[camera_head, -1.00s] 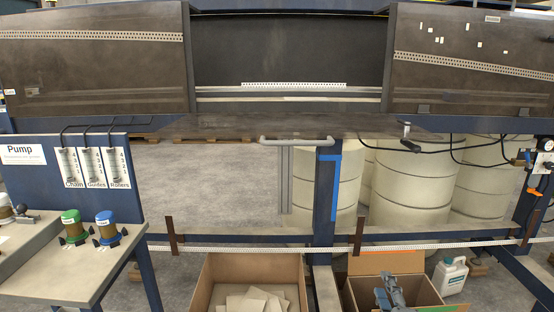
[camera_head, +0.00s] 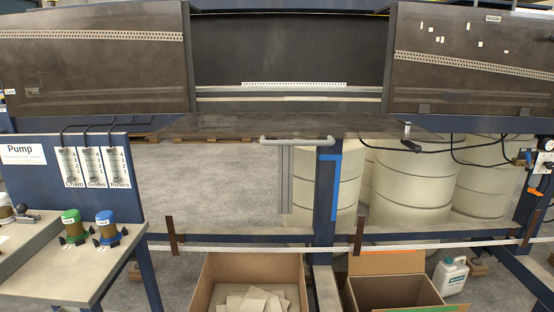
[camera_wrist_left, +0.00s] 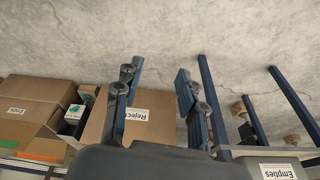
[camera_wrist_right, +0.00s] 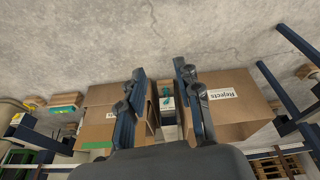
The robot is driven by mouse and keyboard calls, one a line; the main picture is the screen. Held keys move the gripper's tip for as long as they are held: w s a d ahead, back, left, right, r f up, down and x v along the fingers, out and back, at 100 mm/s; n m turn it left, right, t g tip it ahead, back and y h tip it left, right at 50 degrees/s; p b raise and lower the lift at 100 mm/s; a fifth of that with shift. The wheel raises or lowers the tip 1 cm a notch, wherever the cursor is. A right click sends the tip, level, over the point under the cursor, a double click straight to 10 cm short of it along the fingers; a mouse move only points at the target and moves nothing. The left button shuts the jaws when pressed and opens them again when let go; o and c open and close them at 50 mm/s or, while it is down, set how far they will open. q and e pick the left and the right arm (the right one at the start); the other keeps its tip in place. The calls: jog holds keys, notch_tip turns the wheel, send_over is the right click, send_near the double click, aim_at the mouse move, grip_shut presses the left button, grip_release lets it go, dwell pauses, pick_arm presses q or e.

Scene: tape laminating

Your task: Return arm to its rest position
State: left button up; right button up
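Neither gripper shows in the head view now. In the left wrist view my left gripper (camera_wrist_left: 157,95) has its two fingers spread apart with nothing between them. A box labelled Rejects (camera_wrist_left: 95,121) lies behind its left finger. In the right wrist view my right gripper (camera_wrist_right: 161,92) also has its fingers apart and empty. Cardboard boxes stand beyond it, one with a Rejects label (camera_wrist_right: 239,105). In the head view the right-hand open carton (camera_head: 390,292) has no gripper over it.
An open carton with pale pieces (camera_head: 250,296) stands at the bottom centre. A white jug (camera_head: 451,276) stands right of the other carton. A side table with green (camera_head: 73,227) and blue-topped pots (camera_head: 108,227) is at left. A machine with dark panels (camera_head: 90,65) fills the back.

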jog(key=s+f+g+p, duration=0.1)
jog(key=s+f+p, duration=0.2)
jog(key=f+p, duration=0.3)
jog(key=s+f+p, duration=0.3)
jog(key=f+p, duration=0.1)
jog(key=f, duration=0.5)
pick_arm(q)
jog(key=s+a+f+g+p, duration=0.1)
jog(key=s+f+p, duration=0.3)
jog(key=s, duration=0.6)
jog(key=s+a+f+p, duration=0.2)
jog(key=s+f+p, duration=0.2)
jog(key=s, duration=0.5)
jog(key=shift+s+a+f+g+p, duration=0.15)
jog(key=shift+s+f+g+p, duration=0.15)
jog(key=shift+s+g, duration=0.1)
pick_arm(e)
jog(key=s+d+f+g, duration=0.1)
jog(key=s+d, duration=0.2)
jog(key=s, duration=1)
jog(key=shift+s+f, duration=0.3)
jog(key=shift+s, duration=0.05)
jog(key=shift+d, duration=0.1)
